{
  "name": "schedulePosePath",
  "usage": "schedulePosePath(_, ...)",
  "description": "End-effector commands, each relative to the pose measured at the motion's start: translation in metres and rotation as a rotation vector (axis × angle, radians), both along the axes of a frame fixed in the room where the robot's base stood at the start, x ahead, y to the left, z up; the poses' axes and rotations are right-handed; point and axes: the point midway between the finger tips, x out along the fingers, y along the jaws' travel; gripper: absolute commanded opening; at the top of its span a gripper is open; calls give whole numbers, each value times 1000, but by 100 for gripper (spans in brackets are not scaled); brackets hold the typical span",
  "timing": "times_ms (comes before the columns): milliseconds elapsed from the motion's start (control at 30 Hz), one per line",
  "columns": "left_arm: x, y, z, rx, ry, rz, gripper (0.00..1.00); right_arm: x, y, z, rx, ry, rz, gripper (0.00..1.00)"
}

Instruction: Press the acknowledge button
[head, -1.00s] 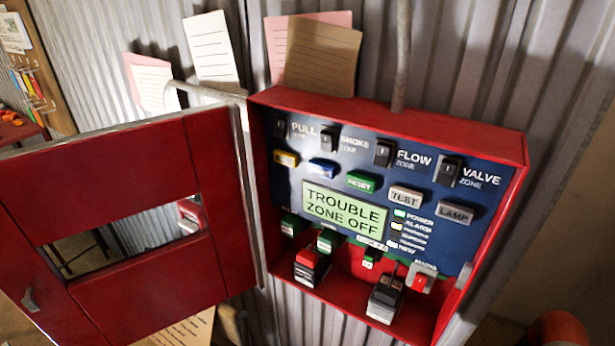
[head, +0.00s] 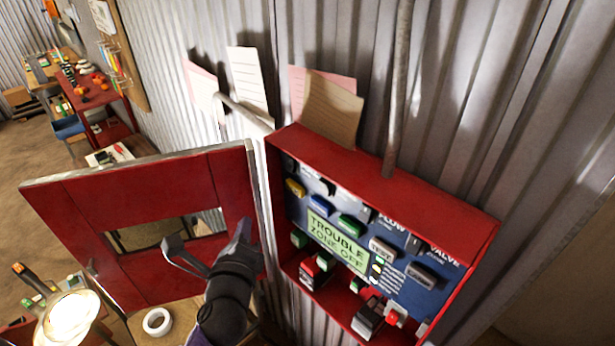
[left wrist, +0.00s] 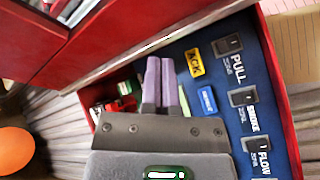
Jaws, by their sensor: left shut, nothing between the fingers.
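The acknowledge button is the yellow key marked ACK (left wrist: 194,62) on the blue panel face. It also shows in the head view (head: 295,187) at the panel's upper left. My left gripper (head: 243,230) is in front of the open door, left of and below the button. In the left wrist view its two purple fingers (left wrist: 160,62) are together and empty. The button shows just right of their tips, with a gap in the picture; whether they touch the panel cannot be told. The display (head: 337,237) reads TROUBLE ZONE OFF. My right gripper is not in view.
The red box (head: 400,190) has raised side walls. Its open red door (head: 110,195) stands at the left. A blue key (left wrist: 207,99) is close to the yellow one. A grey conduit (head: 396,90) rises above the box. Paper notes (head: 330,108) stick out behind it.

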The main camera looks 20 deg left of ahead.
Motion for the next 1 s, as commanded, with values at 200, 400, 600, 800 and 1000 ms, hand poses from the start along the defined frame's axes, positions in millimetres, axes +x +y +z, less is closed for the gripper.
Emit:
schedulePosePath(200, 0, 1, 6, 18, -6, 4, 0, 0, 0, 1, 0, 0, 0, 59)
schedulePosePath(400, 1, 1, 5, 16, -6, 3, 0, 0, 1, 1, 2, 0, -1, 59)
schedulePosePath(600, 20, -7, 4, 13, -8, 3, 0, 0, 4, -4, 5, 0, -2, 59)
schedulePosePath(800, 48, -19, 3, 13, -8, 3, 0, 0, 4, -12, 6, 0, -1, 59)
schedulePosePath(1000, 71, -28, 4, 14, -6, 3, 0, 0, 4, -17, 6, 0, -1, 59)
